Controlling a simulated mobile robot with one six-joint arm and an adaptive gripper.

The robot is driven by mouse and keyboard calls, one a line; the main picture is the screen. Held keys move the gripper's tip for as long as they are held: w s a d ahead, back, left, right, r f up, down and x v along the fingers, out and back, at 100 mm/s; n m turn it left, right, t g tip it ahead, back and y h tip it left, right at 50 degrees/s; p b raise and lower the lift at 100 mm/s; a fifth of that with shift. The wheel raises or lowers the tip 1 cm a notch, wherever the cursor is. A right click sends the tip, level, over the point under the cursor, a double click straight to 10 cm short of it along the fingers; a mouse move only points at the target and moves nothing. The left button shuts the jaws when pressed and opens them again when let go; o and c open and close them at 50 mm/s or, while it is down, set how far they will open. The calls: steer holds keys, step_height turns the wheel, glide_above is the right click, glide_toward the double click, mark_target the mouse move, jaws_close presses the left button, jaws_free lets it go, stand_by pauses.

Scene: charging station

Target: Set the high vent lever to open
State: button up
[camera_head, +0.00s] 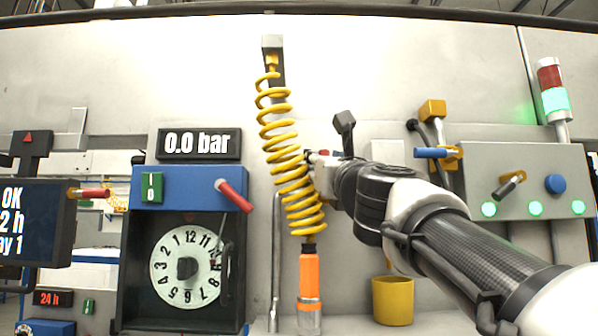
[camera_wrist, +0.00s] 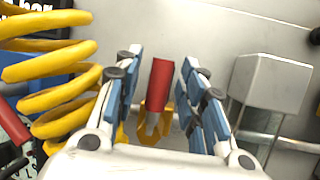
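A red lever handle (camera_wrist: 160,85) with a yellow fork-shaped base (camera_wrist: 150,133) is in the middle of the wrist view; I take it to be the high vent lever, though no label shows. My gripper (camera_wrist: 159,58) is open, with one blue-padded finger on each side of the handle and visible gaps between. In the head view my gripper (camera_head: 322,170) is partly behind the yellow coiled hose, at the wall. A bit of red (camera_head: 324,153) shows at its tip there; the rest of the lever is hidden.
The yellow coiled hose (camera_head: 285,160) hangs close beside my gripper, also left in the wrist view (camera_wrist: 50,75). A grey block (camera_wrist: 270,83) stands right of the fingers. A blue-handled lever (camera_head: 433,153) and a blue box with a red lever (camera_head: 234,195) flank the area.

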steer(key=shift+s, duration=0.15)
steer(key=s+d, duration=0.2)
steer(key=s, duration=1)
steer(key=shift+s+f, duration=0.25)
steer(key=shift+s, duration=0.05)
